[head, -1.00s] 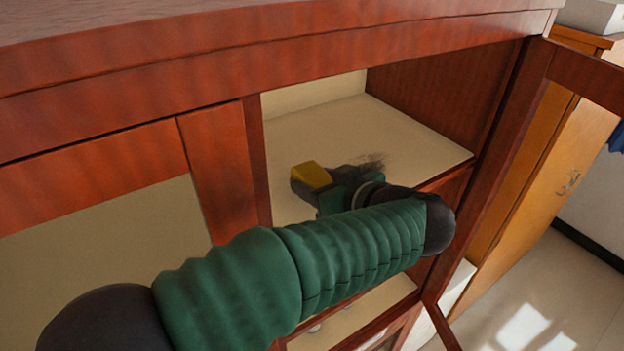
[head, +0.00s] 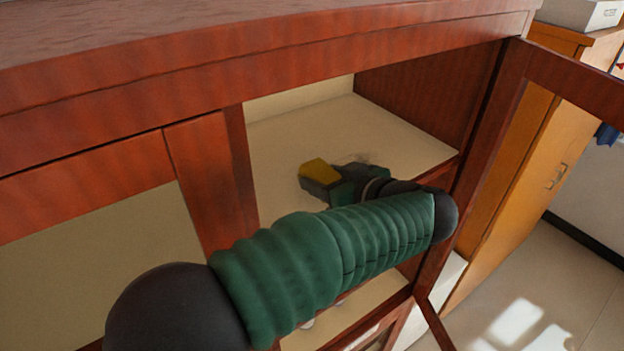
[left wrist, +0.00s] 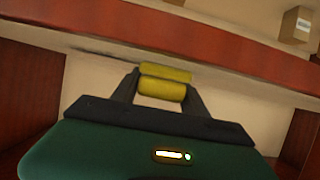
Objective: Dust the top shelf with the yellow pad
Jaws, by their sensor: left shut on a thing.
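The yellow pad (head: 320,171) is a small block over the cream top shelf (head: 400,130) inside the reddish-brown cabinet. My left gripper (head: 316,182) is shut on it, and in the left wrist view the pad (left wrist: 163,80) sits between the two dark fingers. The pad is low over the shelf; I cannot tell whether it touches. A faint grey dust trace (head: 350,158) shows on the shelf just behind the gripper. My left arm hides the shelf's front part. My right gripper is not in view.
The cabinet's open door (head: 505,110) stands at the right, close to my elbow. A closed door (head: 100,260) is at the left. A lower shelf (head: 375,300) lies beneath. An orange-brown cupboard (head: 520,190) stands beyond. The top shelf's back right is clear.

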